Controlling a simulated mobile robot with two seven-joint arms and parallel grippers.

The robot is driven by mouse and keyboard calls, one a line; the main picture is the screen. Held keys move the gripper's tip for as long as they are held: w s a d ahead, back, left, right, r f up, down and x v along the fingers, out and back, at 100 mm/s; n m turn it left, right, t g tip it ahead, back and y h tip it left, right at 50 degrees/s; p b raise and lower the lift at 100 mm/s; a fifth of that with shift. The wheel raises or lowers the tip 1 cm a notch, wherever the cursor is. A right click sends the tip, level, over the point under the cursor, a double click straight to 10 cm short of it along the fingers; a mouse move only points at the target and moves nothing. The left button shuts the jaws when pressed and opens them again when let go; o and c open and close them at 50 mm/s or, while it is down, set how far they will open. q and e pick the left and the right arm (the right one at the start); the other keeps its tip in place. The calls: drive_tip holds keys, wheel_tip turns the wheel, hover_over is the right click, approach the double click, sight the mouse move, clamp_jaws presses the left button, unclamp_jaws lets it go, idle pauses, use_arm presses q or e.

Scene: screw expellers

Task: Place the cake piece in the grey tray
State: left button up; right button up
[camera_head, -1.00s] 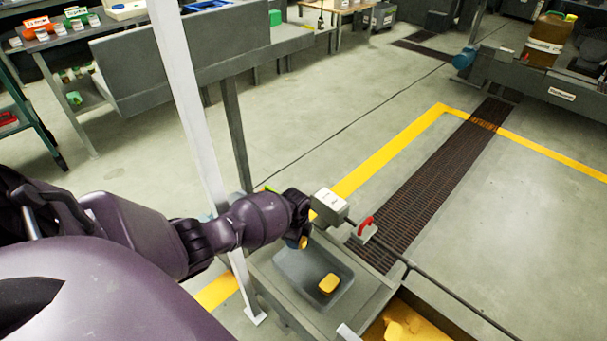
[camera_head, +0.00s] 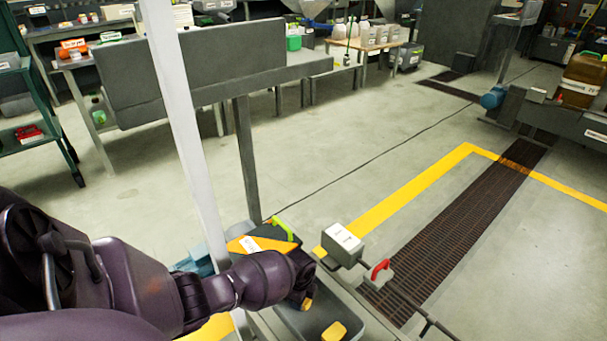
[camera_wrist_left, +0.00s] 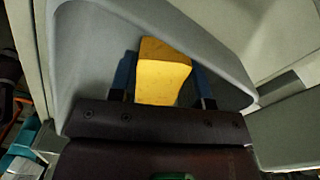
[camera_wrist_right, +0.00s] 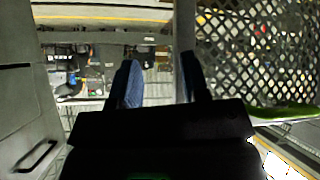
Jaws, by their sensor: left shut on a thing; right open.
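My left gripper (camera_head: 304,300) is shut on a yellow cake piece (camera_wrist_left: 163,78), which sits between the blue fingers in the left wrist view. It is over the grey tray (camera_wrist_left: 232,45); the gap between piece and tray floor cannot be judged. In the head view the held piece (camera_head: 308,303) shows as a small yellow patch below the gripper. Another yellow piece (camera_head: 334,331) lies in the grey tray (camera_head: 290,322), whose near part is cut off by the picture edge. My right gripper (camera_wrist_right: 163,80) is open and empty; it is outside the head view.
A pale upright post (camera_head: 185,130) stands close to my left arm. A grey box (camera_head: 342,244) and a red-handled switch (camera_head: 380,270) sit on the machine beyond the tray. Open floor lies beyond.

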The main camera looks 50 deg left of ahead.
use_arm(q)
drive_tip(key=shift+w+r, duration=0.1)
drive_tip(key=shift+r, duration=0.1)
drive_tip(key=shift+f, duration=0.3)
drive_tip(key=o, duration=0.9)
drive_tip(key=shift+r, duration=0.1)
drive_tip(key=shift+r, duration=0.1)
